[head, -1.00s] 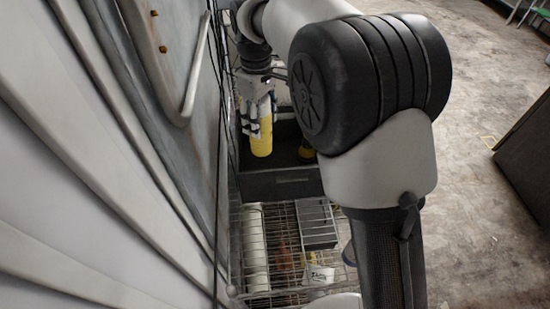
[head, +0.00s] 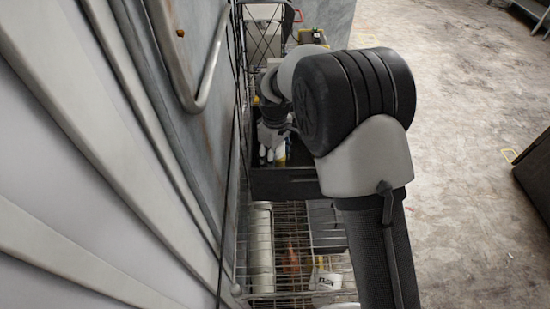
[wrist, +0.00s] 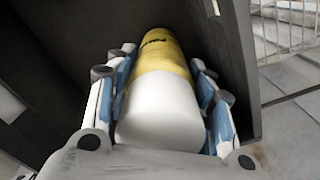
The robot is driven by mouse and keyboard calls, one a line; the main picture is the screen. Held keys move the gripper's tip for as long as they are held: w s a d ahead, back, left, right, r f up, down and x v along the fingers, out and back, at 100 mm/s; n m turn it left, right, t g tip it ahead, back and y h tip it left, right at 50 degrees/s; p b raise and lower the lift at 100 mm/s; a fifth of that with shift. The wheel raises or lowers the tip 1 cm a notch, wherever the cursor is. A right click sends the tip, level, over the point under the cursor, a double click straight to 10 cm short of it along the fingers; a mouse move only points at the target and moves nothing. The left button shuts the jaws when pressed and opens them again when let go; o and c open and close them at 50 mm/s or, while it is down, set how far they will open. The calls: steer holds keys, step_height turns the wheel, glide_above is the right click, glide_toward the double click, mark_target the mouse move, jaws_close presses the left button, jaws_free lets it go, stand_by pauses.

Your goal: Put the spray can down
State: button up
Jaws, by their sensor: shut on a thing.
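The spray can (wrist: 162,90) is yellow with a white end and lies between the fingers of my gripper (wrist: 160,80) in the wrist view. The fingers press on it from both sides. Its yellow part points away, toward the inside of a dark bin (wrist: 237,60). In the head view my gripper (head: 270,145) is over or inside the dark bin (head: 283,185), and only a small yellow patch of the can (head: 280,158) shows. My arm hides part of the bin. I cannot tell whether the can touches the bin's floor.
A wire rack (head: 278,232) below the bin holds white rolls (head: 260,250) and a white container (head: 328,280). A grey wall with a metal handle (head: 205,75) stands close on the left. Bare concrete floor (head: 470,150) lies open on the right.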

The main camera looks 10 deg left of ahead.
steer(key=shift+f, duration=0.1)
steer(key=o, duration=1.3)
